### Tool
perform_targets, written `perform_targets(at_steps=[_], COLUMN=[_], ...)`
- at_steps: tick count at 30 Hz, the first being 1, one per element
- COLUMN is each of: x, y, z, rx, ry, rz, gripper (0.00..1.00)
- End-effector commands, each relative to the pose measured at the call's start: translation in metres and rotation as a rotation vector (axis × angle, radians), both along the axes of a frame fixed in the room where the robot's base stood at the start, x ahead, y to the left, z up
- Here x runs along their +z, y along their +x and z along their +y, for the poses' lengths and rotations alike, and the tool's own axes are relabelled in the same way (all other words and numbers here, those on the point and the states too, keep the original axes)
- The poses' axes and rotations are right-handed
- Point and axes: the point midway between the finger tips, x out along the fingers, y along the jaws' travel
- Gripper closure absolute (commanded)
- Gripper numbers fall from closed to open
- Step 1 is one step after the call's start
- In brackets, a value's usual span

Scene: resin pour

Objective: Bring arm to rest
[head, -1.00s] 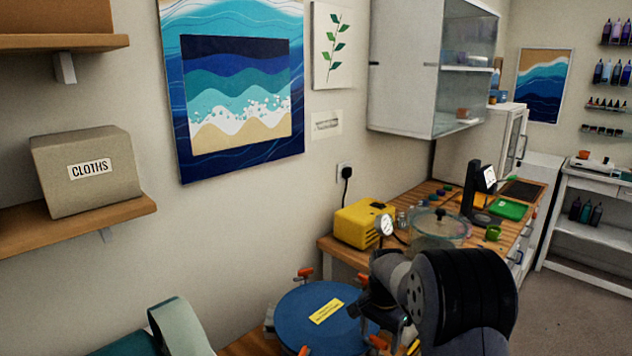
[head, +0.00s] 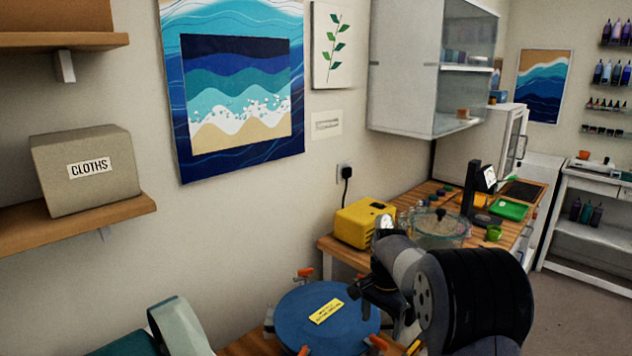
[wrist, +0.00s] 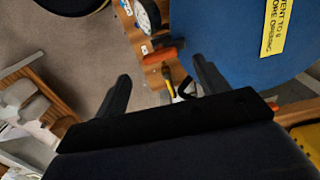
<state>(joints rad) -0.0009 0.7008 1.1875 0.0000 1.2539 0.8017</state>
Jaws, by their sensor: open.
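My gripper (wrist: 160,92) is open in the wrist view, its two dark fingers apart with nothing between them. Below it in that view are the wooden table edge, an orange-handled clamp (wrist: 165,53) and the floor. In the head view my arm stands at the lower right, in front of the workbench, and its wrist is beside the right edge of a round blue lid (head: 322,335) with a yellow label. The fingertips are hard to make out there. The blue lid also shows in the wrist view (wrist: 225,50), at the upper right.
Orange clamps (head: 304,274) ring the blue lid. A yellow pump (head: 364,223), a clear glass vessel (head: 440,228) and a black stand (head: 470,190) are on the bench behind my arm. Floor is open at the right.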

Motion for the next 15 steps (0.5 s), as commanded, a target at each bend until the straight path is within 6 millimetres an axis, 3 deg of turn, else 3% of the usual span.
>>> perform_targets(at_steps=[7,15], x=[-0.051,-0.048], y=[-0.001,0.0], z=[0.0,0.0], rx=[0.0,0.229], ry=[0.0,0.0], rz=[0.006,-0.001], gripper=[0.31,0.31])
